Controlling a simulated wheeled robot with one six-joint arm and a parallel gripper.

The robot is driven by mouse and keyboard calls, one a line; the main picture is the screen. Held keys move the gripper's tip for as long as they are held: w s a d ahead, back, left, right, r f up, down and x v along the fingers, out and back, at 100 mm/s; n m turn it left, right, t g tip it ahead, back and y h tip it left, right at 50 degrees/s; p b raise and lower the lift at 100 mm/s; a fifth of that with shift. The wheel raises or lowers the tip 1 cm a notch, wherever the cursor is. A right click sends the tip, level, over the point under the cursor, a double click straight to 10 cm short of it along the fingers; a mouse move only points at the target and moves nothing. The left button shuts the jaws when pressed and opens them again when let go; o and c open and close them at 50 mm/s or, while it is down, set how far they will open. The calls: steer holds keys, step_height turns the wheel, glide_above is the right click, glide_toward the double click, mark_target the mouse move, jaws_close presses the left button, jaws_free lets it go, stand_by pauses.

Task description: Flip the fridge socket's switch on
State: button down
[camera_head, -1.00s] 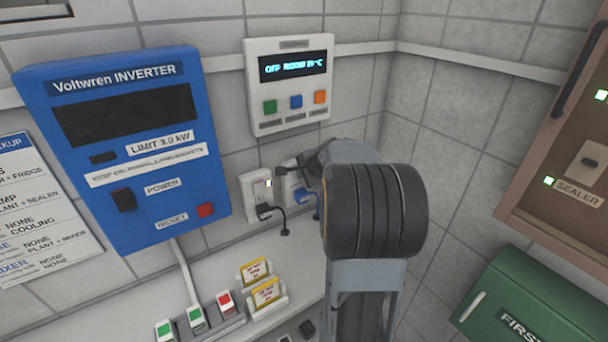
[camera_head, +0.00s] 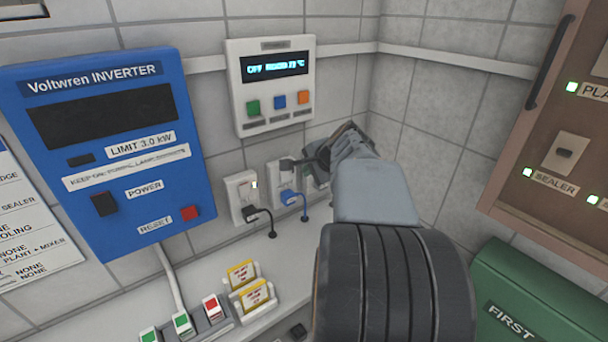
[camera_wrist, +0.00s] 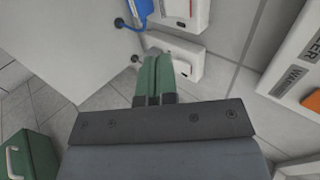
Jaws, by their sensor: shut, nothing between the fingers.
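Wall sockets stand in a row under the grey control panel in the head view. The left socket (camera_head: 240,187) has a black plug and a lit indicator. The middle socket (camera_head: 277,174) has a blue plug (camera_head: 288,196). A third socket is mostly hidden behind my arm there; in the wrist view this white socket (camera_wrist: 184,62) shows a small red mark. I cannot read which one is the fridge's. My gripper (camera_wrist: 155,58) is shut and empty, its green fingers overlapping the third socket's face in that view. I cannot tell whether the tips touch it.
The blue inverter (camera_head: 111,150) hangs at left and the control panel (camera_head: 271,88) above the sockets. Yellow cards (camera_head: 250,287) and coloured switches (camera_head: 182,322) stand on the worktop. A brown cabinet (camera_head: 545,125) and green first-aid box (camera_head: 540,300) are at right.

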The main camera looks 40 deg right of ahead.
mark_target(285, 174)
steer(key=shift+s+r, duration=0.3)
steer(key=shift+s+f+g+p, duration=0.15)
steer(key=shift+f+g+p, duration=0.2)
steer(key=shift+f, duration=0.4)
steer(key=shift+w+r+p+x, duration=0.3)
steer(key=shift+w+x, duration=0.05)
steer(key=shift+x, duration=1.85)
steer(key=shift+w+r+p+x, duration=0.35)
steer(key=shift+x, duration=1.8)
steer(key=shift+w+r+p+x, duration=0.3)
steer(key=shift+w+x, duration=0.05)
steer(key=shift+x, duration=1.85)
